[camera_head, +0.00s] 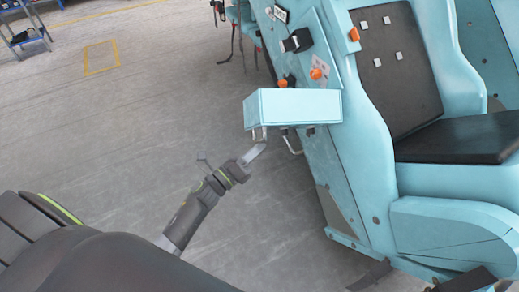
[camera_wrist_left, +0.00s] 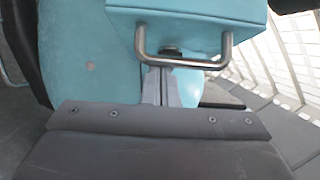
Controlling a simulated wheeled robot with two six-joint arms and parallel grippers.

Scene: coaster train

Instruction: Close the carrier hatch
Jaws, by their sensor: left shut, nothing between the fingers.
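The light blue carrier hatch (camera_head: 293,108) is a box-like part that stands out from the side of the blue carrier (camera_head: 365,165). A metal bar handle (camera_head: 290,143) hangs from its lower side. My left gripper (camera_head: 258,151) is just below the hatch, near the handle. In the left wrist view, the gripper (camera_wrist_left: 161,87) is shut and empty, its fingers pointing toward the handle (camera_wrist_left: 184,64) below the hatch (camera_wrist_left: 195,25). I cannot tell whether the fingertips touch the handle or hatch. My right gripper is out of view.
The carrier has a black seat (camera_head: 460,139) at right, and orange knobs (camera_head: 316,73) above the hatch. Grey floor (camera_head: 140,130) is open to the left. A blue cart (camera_head: 25,35) stands far off at the upper left, near a yellow floor marking (camera_head: 101,72).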

